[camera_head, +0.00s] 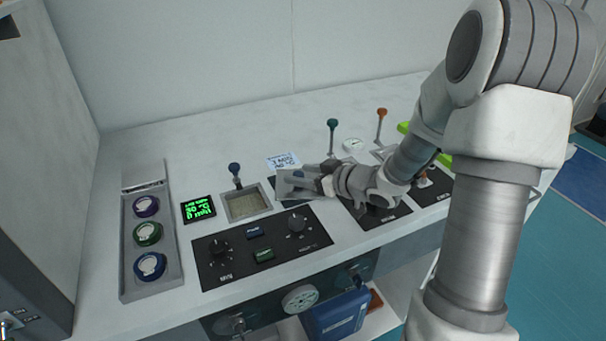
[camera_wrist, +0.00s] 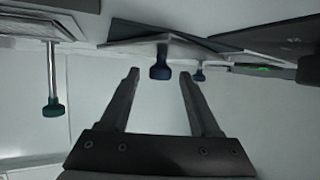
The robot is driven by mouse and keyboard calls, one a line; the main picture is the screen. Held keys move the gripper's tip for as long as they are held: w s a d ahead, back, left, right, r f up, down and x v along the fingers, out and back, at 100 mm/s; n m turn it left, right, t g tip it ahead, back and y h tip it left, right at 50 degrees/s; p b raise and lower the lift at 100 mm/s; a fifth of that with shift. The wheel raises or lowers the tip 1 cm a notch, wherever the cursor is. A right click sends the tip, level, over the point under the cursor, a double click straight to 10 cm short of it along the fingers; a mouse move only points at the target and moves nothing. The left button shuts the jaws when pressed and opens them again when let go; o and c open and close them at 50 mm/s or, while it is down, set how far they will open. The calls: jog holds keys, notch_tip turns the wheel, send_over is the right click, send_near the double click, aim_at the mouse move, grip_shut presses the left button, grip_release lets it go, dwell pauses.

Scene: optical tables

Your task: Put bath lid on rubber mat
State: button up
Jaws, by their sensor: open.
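The bath lid is a flat grey plate (camera_head: 290,181) at the middle of the panel. In the wrist view it is seen nearly edge-on (camera_wrist: 135,42), with a dark blue knob (camera_wrist: 160,66). It lies over a dark flat sheet (camera_head: 293,203), likely the rubber mat, which also shows beside the lid in the wrist view (camera_wrist: 205,42). Whether the lid rests fully flat is unclear. My gripper (camera_head: 314,178) is beside the lid, fingers apart. In the wrist view the knob sits between my open fingertips (camera_wrist: 160,72), with visible space on both sides.
An open rectangular bath (camera_head: 245,205) lies to the left, with a blue-knobbed post (camera_head: 234,169) behind it. A teal-knobbed post (camera_head: 332,126) and an orange-knobbed post (camera_head: 381,113) stand at the back right. A white label card (camera_head: 284,162) lies behind the lid.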

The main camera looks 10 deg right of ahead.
jog(key=p+v, duration=0.3)
jog(key=v, duration=0.9)
